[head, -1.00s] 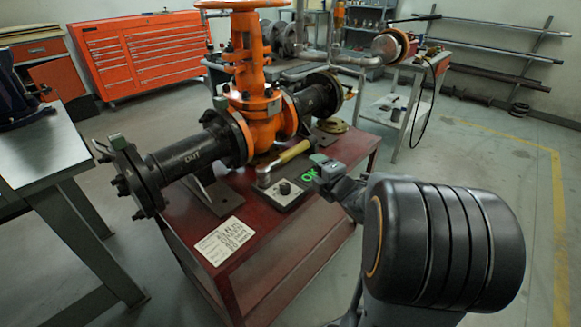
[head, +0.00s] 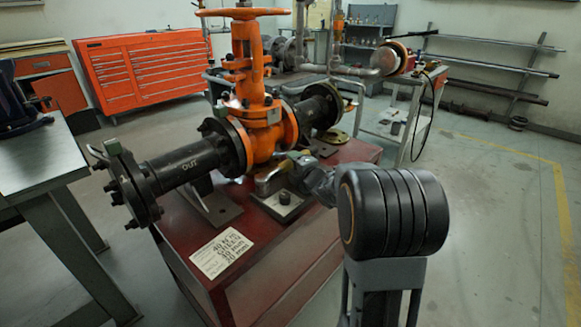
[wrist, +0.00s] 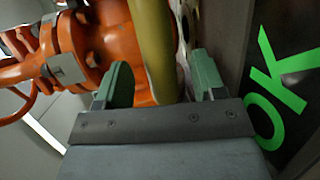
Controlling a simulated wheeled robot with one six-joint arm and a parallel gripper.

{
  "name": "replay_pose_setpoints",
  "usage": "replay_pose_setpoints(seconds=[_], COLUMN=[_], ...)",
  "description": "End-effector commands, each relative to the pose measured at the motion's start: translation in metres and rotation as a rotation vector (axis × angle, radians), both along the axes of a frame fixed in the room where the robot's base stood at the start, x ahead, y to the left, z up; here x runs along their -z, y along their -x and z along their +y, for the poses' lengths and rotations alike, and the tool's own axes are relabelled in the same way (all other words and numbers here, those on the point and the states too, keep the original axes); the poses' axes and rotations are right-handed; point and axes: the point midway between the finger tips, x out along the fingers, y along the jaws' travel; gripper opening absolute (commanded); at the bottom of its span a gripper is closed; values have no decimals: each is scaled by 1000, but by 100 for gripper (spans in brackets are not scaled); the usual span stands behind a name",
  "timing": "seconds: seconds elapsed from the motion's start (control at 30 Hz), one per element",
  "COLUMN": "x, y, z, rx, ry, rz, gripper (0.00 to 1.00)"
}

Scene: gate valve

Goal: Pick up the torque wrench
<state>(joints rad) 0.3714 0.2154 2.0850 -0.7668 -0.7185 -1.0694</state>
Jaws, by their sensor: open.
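The torque wrench lies on the red bench, its metal head (head: 266,183) showing in the head view by a small grey block; my gripper hides most of its handle there. In the wrist view its yellow handle (wrist: 153,45) runs from the top edge down between the two green fingertips of my gripper (wrist: 160,85). The jaws are open, with a finger on each side of the handle. In the head view my gripper (head: 291,161) is over the bench, beside the valve.
The orange gate valve (head: 262,135) with its black flanged pipe stands close behind the wrench. A grey block with a black knob (head: 284,197) and a white note card (head: 222,252) are on the red bench (head: 260,270). A green OK marking (wrist: 275,95) is beside the right finger.

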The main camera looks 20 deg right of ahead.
Motion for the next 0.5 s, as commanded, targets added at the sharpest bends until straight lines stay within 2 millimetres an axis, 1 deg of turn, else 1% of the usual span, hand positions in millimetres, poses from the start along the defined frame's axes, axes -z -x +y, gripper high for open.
replay_pose_setpoints(seconds=[0.03,0.17,0.43,0.5], x=[2,3,2,2], y=[-6,-15,-16,-16], z=[1,1,1,1], rx=[-1,0,1,1], ry=[0,0,0,0], rz=[1,0,1,1], gripper=[63,63,63,58])
